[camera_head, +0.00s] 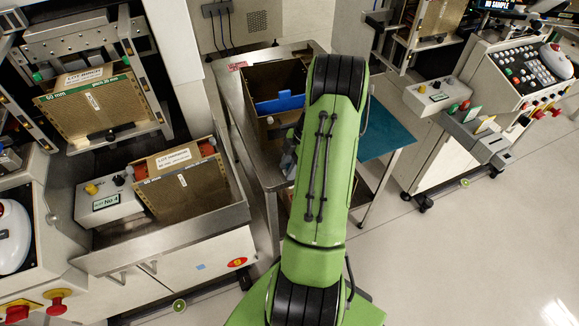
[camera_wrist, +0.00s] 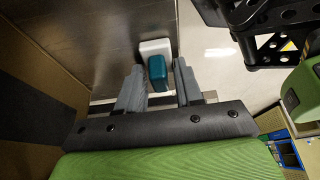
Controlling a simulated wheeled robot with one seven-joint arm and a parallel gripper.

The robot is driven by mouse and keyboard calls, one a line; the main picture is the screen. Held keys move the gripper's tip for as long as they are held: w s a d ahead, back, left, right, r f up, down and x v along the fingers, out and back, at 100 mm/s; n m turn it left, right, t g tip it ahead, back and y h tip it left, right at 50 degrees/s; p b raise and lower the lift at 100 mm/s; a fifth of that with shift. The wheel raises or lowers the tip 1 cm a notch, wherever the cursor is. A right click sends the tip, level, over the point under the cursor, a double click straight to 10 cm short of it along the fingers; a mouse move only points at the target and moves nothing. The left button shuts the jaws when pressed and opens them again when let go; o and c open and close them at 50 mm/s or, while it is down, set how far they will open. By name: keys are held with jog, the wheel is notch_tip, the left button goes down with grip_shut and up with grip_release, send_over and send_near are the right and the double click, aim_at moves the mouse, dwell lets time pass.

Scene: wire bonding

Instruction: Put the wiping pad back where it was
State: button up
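In the wrist view, a small teal block (camera_wrist: 157,71) with a white piece (camera_wrist: 154,47) beside it shows between and beyond the finger ends; this looks like the wiping pad, though I cannot be sure. My gripper (camera_wrist: 157,80) has its two grey fingers spread apart. A gap shows between the teal block and the right finger, and I see no grip on it. The block is near the edge of a steel surface (camera_wrist: 110,40).
In the head view, a steel cart (camera_head: 240,120) holds an open brown box with a blue divider (camera_head: 280,103). A teal mat (camera_head: 386,132) lies right of my arm. Machines with brown magazines (camera_head: 100,108) stand left. The floor (camera_head: 480,230) at right is clear.

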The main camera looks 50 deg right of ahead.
jog(key=shift+o, duration=1.4)
jog(key=p+v, duration=0.4)
jog(key=v, duration=0.8)
jog(key=w+a+r+m+h, duration=0.1)
jog(key=w+a+r+m, duration=0.15)
jog(key=a+r, duration=0.55)
jog(key=w+a+r+m+h, duration=0.2)
jog(key=w+a+r, duration=0.3)
jog(key=a, duration=0.6)
jog(key=s+a+r+m+t, duration=0.1)
jog(key=s+a+r+m, duration=0.1)
jog(key=s+a, duration=0.5)
jog(key=s+a+r+m+t+h, duration=0.1)
jog(key=s+a+r+m+t, duration=0.1)
jog(key=s+a+m, duration=0.3)
jog(key=s+a, duration=0.2)
jog(key=a, duration=0.1)
jog(key=shift+r, duration=0.35)
